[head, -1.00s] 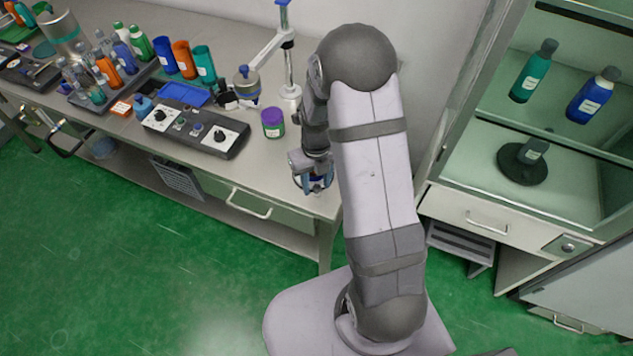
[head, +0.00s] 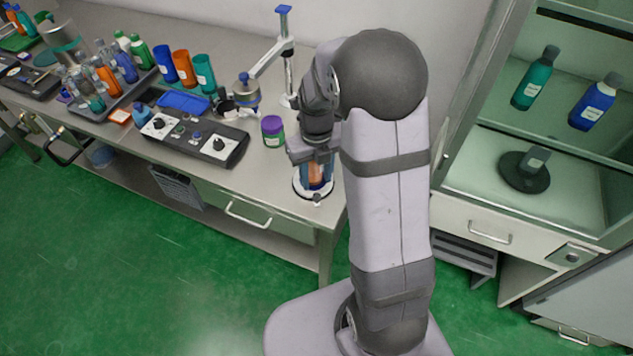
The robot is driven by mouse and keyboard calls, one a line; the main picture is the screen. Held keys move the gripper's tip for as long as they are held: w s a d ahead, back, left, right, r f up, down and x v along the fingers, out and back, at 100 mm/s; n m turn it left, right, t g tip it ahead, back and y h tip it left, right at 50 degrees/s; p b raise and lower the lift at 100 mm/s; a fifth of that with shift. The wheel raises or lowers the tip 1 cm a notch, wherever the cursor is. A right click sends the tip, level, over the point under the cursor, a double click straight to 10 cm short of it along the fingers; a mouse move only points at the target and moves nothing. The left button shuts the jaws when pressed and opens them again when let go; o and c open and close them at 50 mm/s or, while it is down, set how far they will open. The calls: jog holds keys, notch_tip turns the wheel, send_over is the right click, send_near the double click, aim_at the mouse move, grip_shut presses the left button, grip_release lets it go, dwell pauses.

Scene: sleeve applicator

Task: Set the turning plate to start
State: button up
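A round plate (head: 314,196) with a white rim and a dark ring sits near the right front corner of the bench, and I take it for the turning plate. My gripper (head: 315,181) points down right over it, with bluish finger parts on either side. A narrow orange piece (head: 316,174) shows between these parts. I cannot tell whether the fingers touch it or the plate. The back of the plate is hidden by my gripper.
A control box (head: 192,135) with two black dials lies left on the bench. A glass-fronted cabinet (head: 460,165) is at right.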

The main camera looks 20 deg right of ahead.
jog(key=shift+r, duration=0.15)
jog(key=shift+d, duration=0.15)
jog(key=c, duration=0.7)
jog(key=d+f+m, duration=0.1)
jog(key=d, duration=0.1)
jog(key=s+d+f+b, duration=0.1)
jog(key=d, duration=0.2)
jog(key=s+d+f+m, duration=0.1)
jog(key=d, duration=0.2)
jog(key=shift+s+f+m+b, duration=0.1)
jog(key=shift+m+b, duration=0.2)
jog(key=shift+b, duration=0.1)
grip_shut()
jog(key=d+m+b, duration=0.1)
jog(key=d+m, duration=0.1)
jog(key=d, duration=0.6)
jog(key=w+a+r+n+y, duration=0.1)
jog(key=a+r+n+y, duration=0.1)
jog(key=n, duration=0.9)
jog(key=w+a+r+n+y, duration=0.1)
jog(key=a+r+n+y, duration=0.1)
jog(key=n, duration=0.9)
jog(key=shift+a+r+n, duration=0.4)
jog(key=shift+a+r, duration=0.05)
jog(key=shift+r, duration=0.3)
